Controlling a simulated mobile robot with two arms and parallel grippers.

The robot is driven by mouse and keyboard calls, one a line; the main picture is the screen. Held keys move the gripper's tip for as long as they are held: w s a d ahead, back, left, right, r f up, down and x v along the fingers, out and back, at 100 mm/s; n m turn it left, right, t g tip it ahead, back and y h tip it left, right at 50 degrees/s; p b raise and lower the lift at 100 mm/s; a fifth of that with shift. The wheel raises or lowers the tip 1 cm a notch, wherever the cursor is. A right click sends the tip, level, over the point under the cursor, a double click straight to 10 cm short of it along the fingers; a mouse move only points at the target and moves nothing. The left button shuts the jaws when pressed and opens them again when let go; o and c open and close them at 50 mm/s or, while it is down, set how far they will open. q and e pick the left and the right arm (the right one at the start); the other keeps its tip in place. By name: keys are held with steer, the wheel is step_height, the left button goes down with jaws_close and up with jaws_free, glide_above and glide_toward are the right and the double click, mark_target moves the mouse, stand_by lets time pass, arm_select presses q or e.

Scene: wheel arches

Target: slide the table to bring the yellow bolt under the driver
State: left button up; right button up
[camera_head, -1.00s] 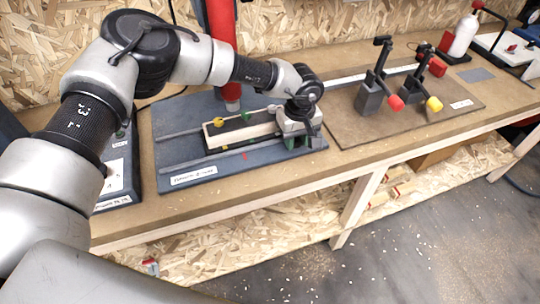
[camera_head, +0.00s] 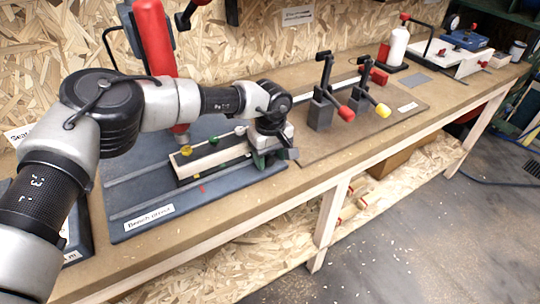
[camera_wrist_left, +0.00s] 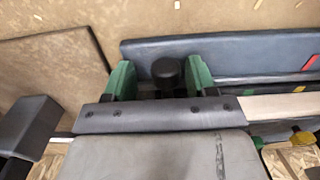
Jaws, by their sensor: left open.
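The sliding table (camera_head: 215,161), a pale-edged block, sits on a blue-grey base with rails. The yellow bolt (camera_head: 186,150) is near its left end, with a green bolt (camera_head: 213,140) to its right. My left gripper (camera_head: 280,152) is at the table's right end. In the left wrist view its green fingers (camera_wrist_left: 160,80) are open, on either side of a black knob (camera_wrist_left: 167,71); contact is unclear. My right gripper is not in view.
The base plate (camera_head: 135,197) carries a red mark (camera_head: 201,188) in front of the table. To the right, a brown board (camera_head: 385,115) holds two clamps with a red handle (camera_head: 346,113) and a yellow handle (camera_head: 383,110). A white bottle (camera_head: 398,47) stands farther back.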

arm_select(q)
step_height(320, 180, up, 11)
steer(key=b, duration=0.1)
stand_by(0.4)
steer(key=shift+f, duration=0.2)
